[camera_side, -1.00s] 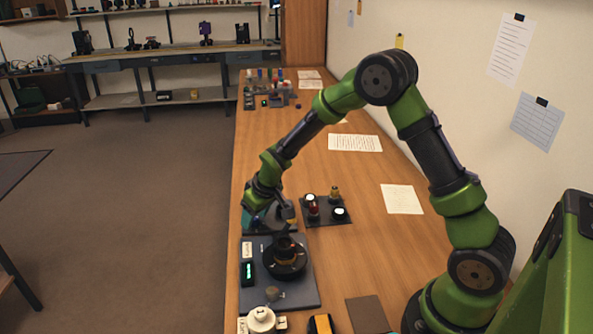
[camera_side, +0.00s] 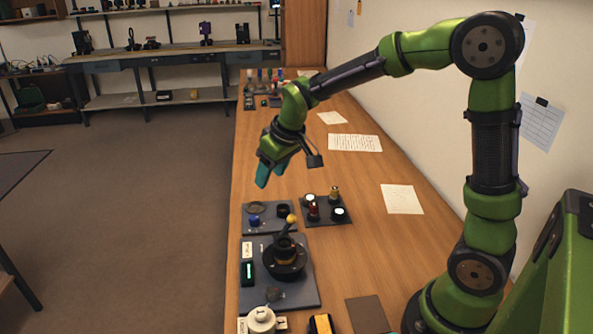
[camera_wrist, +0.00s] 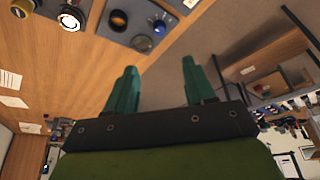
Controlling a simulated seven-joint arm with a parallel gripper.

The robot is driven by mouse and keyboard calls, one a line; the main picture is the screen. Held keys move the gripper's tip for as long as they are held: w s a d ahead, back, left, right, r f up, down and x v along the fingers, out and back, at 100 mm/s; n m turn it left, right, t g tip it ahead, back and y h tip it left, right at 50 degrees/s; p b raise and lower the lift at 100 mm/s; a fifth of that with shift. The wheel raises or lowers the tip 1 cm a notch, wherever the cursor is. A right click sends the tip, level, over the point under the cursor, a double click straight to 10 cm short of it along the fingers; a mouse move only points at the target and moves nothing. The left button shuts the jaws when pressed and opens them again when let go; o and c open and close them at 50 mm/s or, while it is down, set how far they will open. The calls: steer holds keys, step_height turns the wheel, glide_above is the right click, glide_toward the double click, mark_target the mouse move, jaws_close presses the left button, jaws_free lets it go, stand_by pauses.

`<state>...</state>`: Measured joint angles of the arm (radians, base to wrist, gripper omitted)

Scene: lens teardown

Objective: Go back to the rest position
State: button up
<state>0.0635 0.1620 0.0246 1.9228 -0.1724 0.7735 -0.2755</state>
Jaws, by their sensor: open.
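My gripper (camera_side: 271,172) is raised well above the bench in the side view, its teal fingers pointing down and holding nothing. In the wrist view the two teal fingers of my gripper (camera_wrist: 158,85) stand wide apart with nothing between them. The lens station, a dark mat (camera_side: 306,297) with a round black holder (camera_side: 285,262), lies below and nearer the camera.
A dark mat (camera_side: 325,222) with several small parts lies right of the tray. A white pot (camera_side: 261,319) and a yellow-black device (camera_side: 321,324) sit at the front. Papers (camera_side: 355,142) lie along the bench (camera_side: 380,240). The air around my gripper is clear.

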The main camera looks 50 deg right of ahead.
stand_by(0.3)
steer(key=s+a+r+m+t+y, duration=0.1)
steer(key=s+a+r+m, duration=0.1)
steer(key=s, duration=0.8)
steer(key=s+a+r+m+t+y, duration=0.1)
steer(key=s+r, duration=0.4)
steer(key=s, duration=0.5)
steer(key=shift+a+m+t, duration=0.4)
steer(key=shift+a+m, duration=0.2)
steer(key=shift+a, duration=0.25)
